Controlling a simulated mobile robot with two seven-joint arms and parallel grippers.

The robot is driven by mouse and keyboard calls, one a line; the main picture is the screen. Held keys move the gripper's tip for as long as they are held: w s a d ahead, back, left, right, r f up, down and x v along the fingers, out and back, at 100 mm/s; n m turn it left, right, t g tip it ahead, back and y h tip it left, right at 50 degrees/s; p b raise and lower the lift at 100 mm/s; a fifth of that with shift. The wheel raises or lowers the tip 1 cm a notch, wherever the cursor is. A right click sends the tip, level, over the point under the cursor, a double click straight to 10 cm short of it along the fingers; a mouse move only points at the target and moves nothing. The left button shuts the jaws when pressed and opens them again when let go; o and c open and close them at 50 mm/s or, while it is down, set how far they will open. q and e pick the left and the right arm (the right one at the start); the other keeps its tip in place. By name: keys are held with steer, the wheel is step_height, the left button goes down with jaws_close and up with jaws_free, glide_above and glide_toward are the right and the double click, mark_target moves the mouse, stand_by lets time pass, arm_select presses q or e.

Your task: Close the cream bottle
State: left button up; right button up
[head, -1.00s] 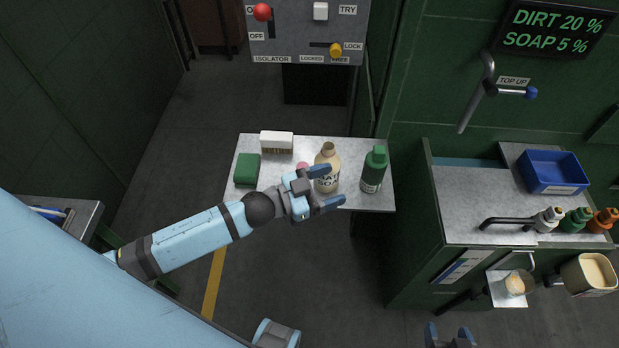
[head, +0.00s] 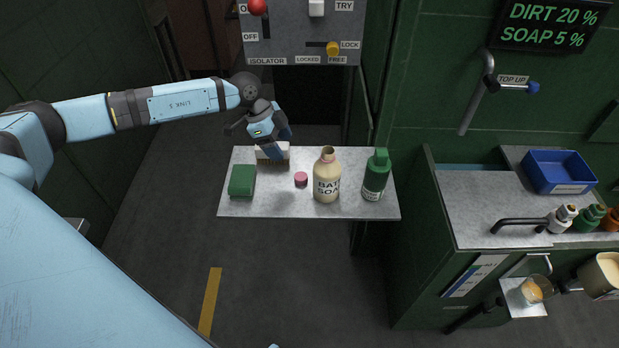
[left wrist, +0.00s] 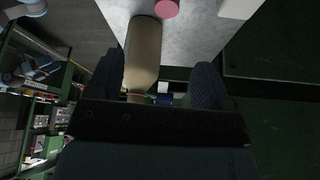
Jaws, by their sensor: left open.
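The cream bottle (head: 326,184), labelled as soap, stands upright on the small grey table (head: 280,208). Its neck is uncapped. A small pink cap (head: 301,179) lies on the table just left of it. In the left wrist view the bottle (left wrist: 143,55) lies beyond the fingers, with the cap (left wrist: 166,8) at the top edge. My right gripper is not in view.
A green bottle (head: 376,175) stands right of the cream one, and a green sponge (head: 242,181) lies at the left. A switch panel (head: 300,45) rises behind. A counter with a blue tray (head: 557,171) is at right. The table's front strip is clear.

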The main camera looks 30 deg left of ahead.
arm_select(q)
steer(key=a, duration=0.1)
glide_above(300, 176)
steer(key=s+a, duration=0.1)
steer(key=a, duration=0.1)
steer(key=shift+y, duration=0.4)
steer(key=f, duration=0.7)
steer(key=shift+s+a+f, duration=0.1)
steer(key=shift+a+f, duration=0.1)
steer(key=x, duration=0.5)
steer(key=shift+w+d, duration=0.2)
steer(key=shift+d, duration=0.05)
steer(key=shift+r, duration=0.1)
steer(key=shift+c, duration=0.2)
steer(key=c, duration=1)
